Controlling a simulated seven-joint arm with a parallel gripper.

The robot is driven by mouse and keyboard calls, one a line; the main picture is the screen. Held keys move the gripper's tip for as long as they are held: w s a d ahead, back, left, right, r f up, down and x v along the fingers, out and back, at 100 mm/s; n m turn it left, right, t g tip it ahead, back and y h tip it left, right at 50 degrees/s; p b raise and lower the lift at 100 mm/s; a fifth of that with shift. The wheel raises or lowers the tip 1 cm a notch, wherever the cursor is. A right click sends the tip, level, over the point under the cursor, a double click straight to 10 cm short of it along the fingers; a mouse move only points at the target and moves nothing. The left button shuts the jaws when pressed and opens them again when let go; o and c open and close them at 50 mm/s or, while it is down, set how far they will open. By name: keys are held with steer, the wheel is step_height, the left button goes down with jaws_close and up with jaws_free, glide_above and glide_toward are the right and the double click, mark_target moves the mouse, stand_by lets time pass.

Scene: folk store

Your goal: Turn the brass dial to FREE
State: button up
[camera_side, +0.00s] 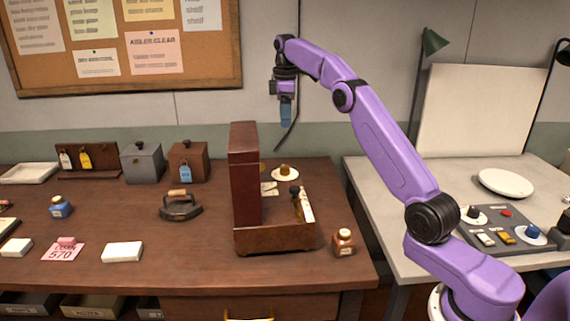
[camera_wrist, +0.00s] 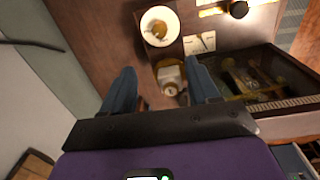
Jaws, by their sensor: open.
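The brass dial (camera_side: 285,169) is a small knob on a round white plate, at the back of a brown wooden machine (camera_side: 275,236) with a tall upright case. The dial also shows in the wrist view (camera_wrist: 158,28), near the top, ahead of the fingertips. Any lettering on its plate is too small to read. My gripper (camera_side: 286,122) hangs high above the back of the machine, pointing down, apart from everything. Its two blue fingers (camera_wrist: 161,66) are spread, with nothing held between them.
A black-knobbed lever (camera_side: 295,190) stands on the machine, right of the dial. The tall case (camera_side: 243,175) rises left of it. An amber bottle (camera_side: 343,243) stands at the machine's right. A flat iron (camera_side: 181,206) and boxes stand further left. A grey control panel (camera_side: 500,232) sits on the right table.

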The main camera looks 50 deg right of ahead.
mark_target(285, 166)
steer(key=f, duration=1.6)
steer(key=shift+w+d+f, duration=0.2)
steer(key=shift+d+f, duration=0.05)
steer(key=shift+f, duration=0.1)
steer(key=c, duration=1)
steer(key=shift+c, duration=0.2)
steer(key=shift+m, duration=2.8)
steer(key=o, duration=1)
